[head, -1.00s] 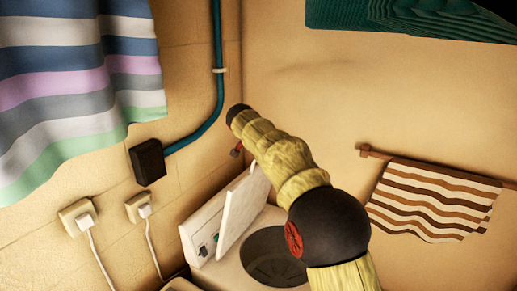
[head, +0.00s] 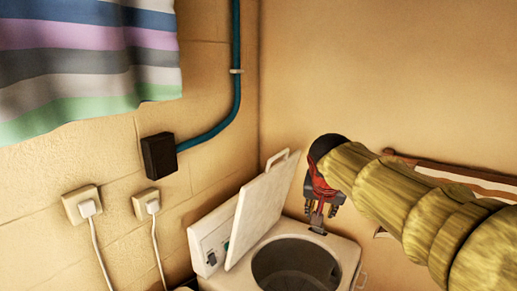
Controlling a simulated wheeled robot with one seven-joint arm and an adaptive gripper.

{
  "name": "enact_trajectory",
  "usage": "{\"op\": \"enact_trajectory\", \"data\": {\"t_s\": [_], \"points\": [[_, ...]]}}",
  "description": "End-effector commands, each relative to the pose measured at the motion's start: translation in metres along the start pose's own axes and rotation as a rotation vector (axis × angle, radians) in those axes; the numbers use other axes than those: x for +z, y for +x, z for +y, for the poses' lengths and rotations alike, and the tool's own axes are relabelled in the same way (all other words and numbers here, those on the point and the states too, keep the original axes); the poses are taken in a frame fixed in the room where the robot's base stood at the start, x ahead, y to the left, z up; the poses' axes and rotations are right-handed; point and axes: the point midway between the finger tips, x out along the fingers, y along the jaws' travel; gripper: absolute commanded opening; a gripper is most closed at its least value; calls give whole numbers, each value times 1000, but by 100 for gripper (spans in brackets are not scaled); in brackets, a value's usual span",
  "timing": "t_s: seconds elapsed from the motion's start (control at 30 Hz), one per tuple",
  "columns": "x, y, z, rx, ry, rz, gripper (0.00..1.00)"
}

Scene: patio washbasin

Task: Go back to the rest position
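My gripper (head: 318,222) shows in the head view at the end of my yellow-sleeved arm, pointing down above the back right rim of the washing machine (head: 335,245). Nothing is seen held in it. Its fingertips are small and dark, so I cannot tell if they are open or shut. The machine's lid (head: 262,208) stands raised, leaning back towards the control panel (head: 212,240). The drum opening (head: 295,265) is uncovered, and its inside is dark.
A striped curtain (head: 85,60) hangs at the upper left. A black box (head: 159,156) with a blue pipe (head: 236,60) is on the wall. Two plugged sockets (head: 82,204) with white cords are below. A striped towel (head: 470,180) hangs at right, partly behind my arm.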

Motion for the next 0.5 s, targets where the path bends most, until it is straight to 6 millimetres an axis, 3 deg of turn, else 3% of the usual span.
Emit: {"op": "enact_trajectory", "data": {"t_s": [0.03,0.27,0.5], "points": [[24,2,14,-3,-16,-8,30],[118,2,61,-25,-106,-57,30],[225,12,104,-56,-197,-100,30]]}}
